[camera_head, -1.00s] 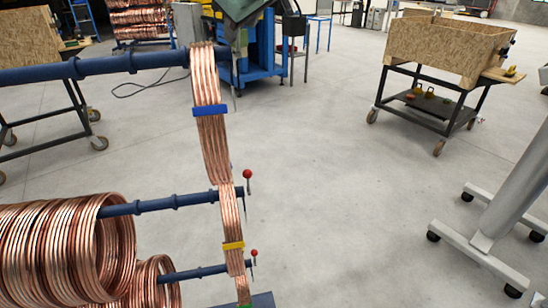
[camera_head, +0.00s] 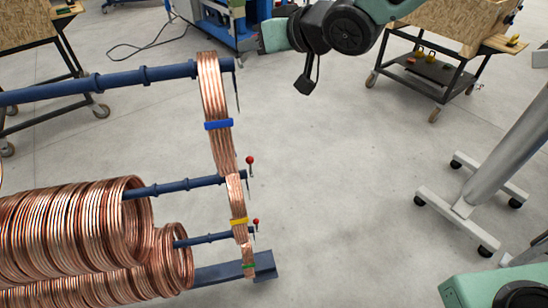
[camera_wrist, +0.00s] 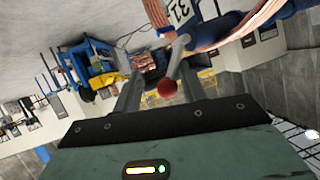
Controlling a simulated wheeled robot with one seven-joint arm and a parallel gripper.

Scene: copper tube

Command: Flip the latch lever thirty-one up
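The label 31 (camera_wrist: 181,10) shows at the top of the wrist view, next to the end of a dark blue rod. A grey lever with a red ball knob (camera_wrist: 167,88) lies below the label. My gripper (camera_wrist: 155,85) is open, with a finger on each side of the knob; contact cannot be told. In the head view my gripper's green body (camera_head: 272,36) is at top centre, right of the upper rod's end (camera_head: 228,65). Its fingers and the lever's knob are not clear there.
Copper coils hang on the rods, with a blue-banded coil (camera_head: 212,95) on the upper one. Two lower rods carry red-knobbed levers (camera_head: 250,160) (camera_head: 256,222). A wooden crate cart (camera_head: 470,20) stands at the back right. The floor (camera_head: 350,190) right of the rack is clear.

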